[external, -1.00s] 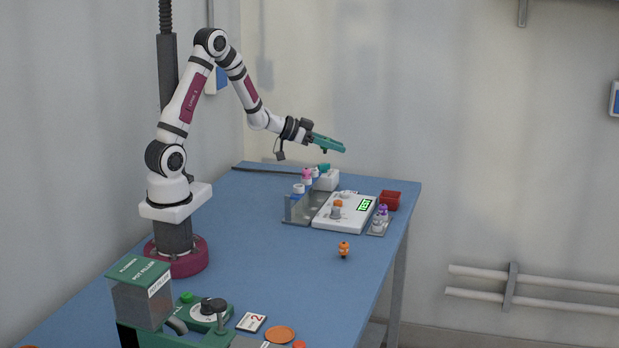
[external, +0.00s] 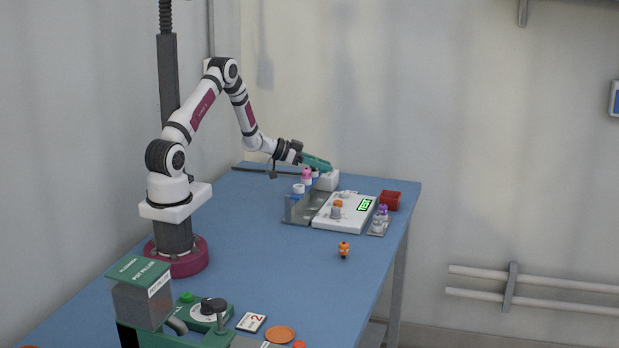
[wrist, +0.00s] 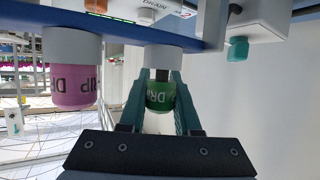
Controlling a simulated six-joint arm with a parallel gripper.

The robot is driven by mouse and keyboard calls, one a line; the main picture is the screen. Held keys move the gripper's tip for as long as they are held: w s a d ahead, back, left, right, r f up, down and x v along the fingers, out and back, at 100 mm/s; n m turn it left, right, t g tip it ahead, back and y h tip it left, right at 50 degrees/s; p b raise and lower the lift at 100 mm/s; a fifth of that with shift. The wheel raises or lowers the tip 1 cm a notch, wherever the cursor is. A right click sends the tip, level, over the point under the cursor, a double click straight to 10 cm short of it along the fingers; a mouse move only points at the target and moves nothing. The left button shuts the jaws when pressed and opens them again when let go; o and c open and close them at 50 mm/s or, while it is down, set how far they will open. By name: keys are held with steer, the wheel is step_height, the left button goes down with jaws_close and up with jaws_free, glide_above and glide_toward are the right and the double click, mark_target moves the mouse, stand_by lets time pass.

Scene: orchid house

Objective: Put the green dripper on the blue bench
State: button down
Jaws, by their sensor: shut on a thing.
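The green dripper (wrist: 160,97) is between the two teal fingers of my gripper (wrist: 160,82) in the wrist view, and the gripper is shut on it. The blue bench (external: 265,225) is the large blue tabletop, with wide bare areas. The wrist picture looks upside down.
A pink dripper (wrist: 73,86) stands beside the green one; it also shows in the external view (external: 307,175). The bench's middle is free.

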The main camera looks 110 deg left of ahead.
steer(key=shift+f, duration=0.3)
steer(key=c, duration=0.6)
jaws_free()
steer(key=shift+s+f, duration=0.1)
steer(key=shift+s, duration=0.1)
steer(key=v, duration=1.5)
steer(key=shift+w+r, duration=0.2)
steer(key=shift+r, duration=0.2)
steer(key=shift+o, duration=0.4)
steer(key=shift+s, duration=0.2)
